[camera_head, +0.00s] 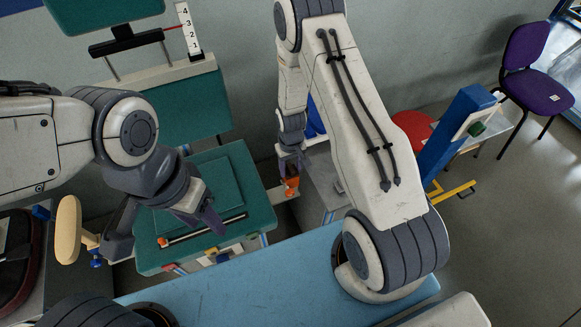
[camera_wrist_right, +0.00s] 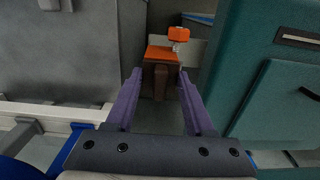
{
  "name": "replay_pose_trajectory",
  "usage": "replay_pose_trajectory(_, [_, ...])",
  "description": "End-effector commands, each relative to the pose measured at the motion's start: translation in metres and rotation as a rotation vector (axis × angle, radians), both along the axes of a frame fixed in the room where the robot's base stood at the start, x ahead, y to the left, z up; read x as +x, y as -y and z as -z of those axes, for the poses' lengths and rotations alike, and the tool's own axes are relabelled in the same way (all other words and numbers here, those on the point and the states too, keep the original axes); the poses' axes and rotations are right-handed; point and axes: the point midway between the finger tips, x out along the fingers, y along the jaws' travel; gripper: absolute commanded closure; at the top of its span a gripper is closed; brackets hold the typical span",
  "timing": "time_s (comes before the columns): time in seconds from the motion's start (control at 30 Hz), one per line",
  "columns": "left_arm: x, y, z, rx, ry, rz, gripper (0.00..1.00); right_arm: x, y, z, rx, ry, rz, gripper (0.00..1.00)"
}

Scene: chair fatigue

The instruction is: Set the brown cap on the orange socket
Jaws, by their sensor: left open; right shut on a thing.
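My right gripper (camera_head: 290,168) points down beside the right side of the green seat. In the right wrist view its purple fingers (camera_wrist_right: 159,78) are shut on the brown cap (camera_wrist_right: 158,77), a dark brown block between the fingertips. An orange surface (camera_wrist_right: 159,53), apparently the orange socket, shows directly beyond the cap; I cannot tell if they touch. In the head view the orange part (camera_head: 292,188) shows just below the right fingers, and the cap is mostly hidden there. My left gripper (camera_head: 168,226) is open and empty above the left part of the seat.
The green chair seat (camera_head: 258,208) carries a rod with an orange end. A tan armrest pad (camera_head: 68,230) stands at the left. An orange knob (camera_wrist_right: 179,34) is beyond the socket. A grey cabinet (camera_wrist_right: 70,60) is at the wrist view's left. A purple chair (camera_head: 535,75) stands far right.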

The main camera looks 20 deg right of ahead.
Motion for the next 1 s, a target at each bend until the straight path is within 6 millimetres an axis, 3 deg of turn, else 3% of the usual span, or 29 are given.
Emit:
replay_pose_trajectory(0.03, [0.0,0.0,0.002,0.0,0.0,0.0,0.5,0.0,0.0,0.003,0.0,0.0,0.0,0.95])
replay_pose_trajectory(0.07, [0.0,0.0,0.001,0.0,0.0,0.0,0.5,0.0,0.0,0.002,0.0,0.0,0.0,0.39])
replay_pose_trajectory(0.13, [0.0,0.0,0.001,0.0,0.0,0.0,0.5,0.0,0.0,0.001,0.0,0.0,0.0,0.12])
replay_pose_trajectory(0.57, [0.0,0.0,0.003,0.0,0.0,0.001,0.5,0.001,0.0,-0.006,0.0,0.003,0.0,0.11])
replay_pose_trajectory(1.0, [0.0,0.0,0.017,0.0,0.0,0.002,0.5,0.001,0.0,-0.081,0.0,0.005,0.0,0.11])
